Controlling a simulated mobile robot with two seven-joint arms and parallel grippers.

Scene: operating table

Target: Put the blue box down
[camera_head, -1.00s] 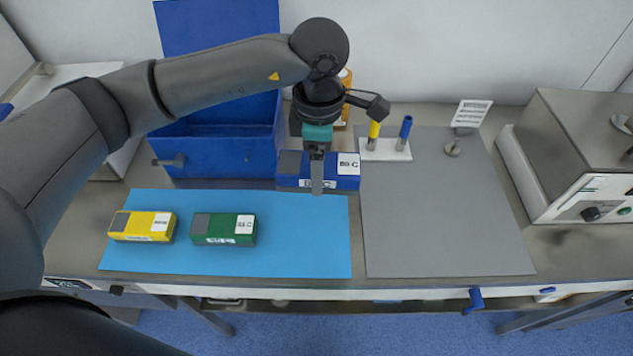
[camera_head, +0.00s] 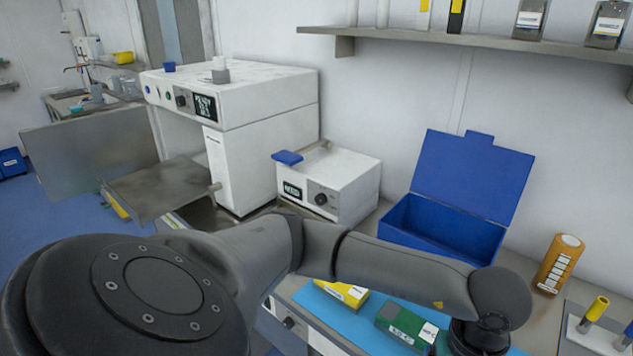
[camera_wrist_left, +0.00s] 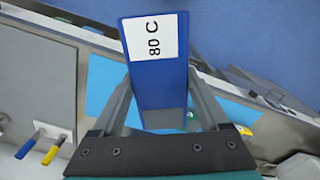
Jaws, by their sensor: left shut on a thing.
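The blue box (camera_wrist_left: 158,70) has a white label reading "80 C" and fills the middle of the left wrist view. My left gripper (camera_wrist_left: 160,105) is shut on it, one finger on each side. In the head view the left arm reaches to the lower right; its fingers and the blue box are out of that picture. The light blue mat (camera_head: 335,315) shows partly behind the arm, with a yellow box (camera_head: 343,293) and a green box (camera_head: 406,325) on it. The mat also shows behind the blue box in the left wrist view (camera_wrist_left: 100,85). My right gripper is not in view.
An open blue container (camera_head: 440,236) with its lid up stands at the table's back. An orange bottle (camera_head: 559,264) and a white tube stand (camera_head: 597,340) are to its right. A white device (camera_head: 335,185) is to its left. A shelf (camera_head: 480,42) runs along the wall.

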